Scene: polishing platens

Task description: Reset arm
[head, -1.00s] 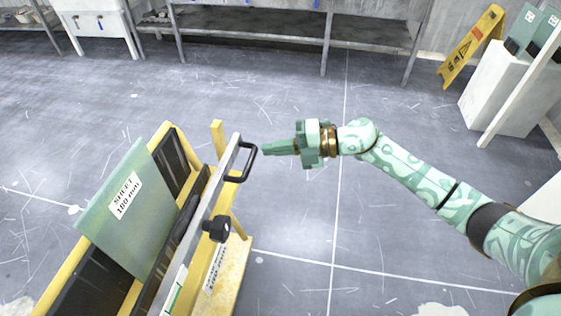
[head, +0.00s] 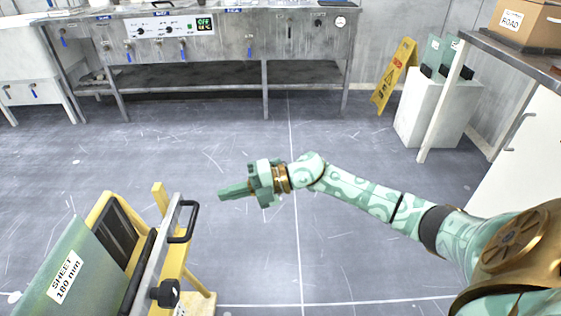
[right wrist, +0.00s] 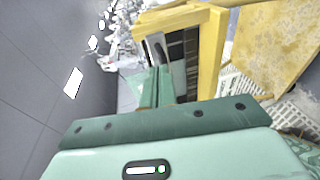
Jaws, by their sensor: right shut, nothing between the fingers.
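My right gripper (head: 236,191) is shut and empty, held in the air over the floor with its fingers pointing left. It is a little to the right of the black handle (head: 186,222) on the yellow rack (head: 160,199), with a visible gap in the head view. In the right wrist view, my right gripper's closed green fingers (right wrist: 157,88) point toward the yellow frame (right wrist: 208,50). My left gripper is not in view. A green sheet (head: 88,262) labelled 180 mm leans in the rack.
A steel bench (head: 230,45) with a control panel stands at the back. A yellow floor sign (head: 394,77) and a white block (head: 437,112) stand at the right. A box (head: 526,24) sits on a counter. The middle floor is clear.

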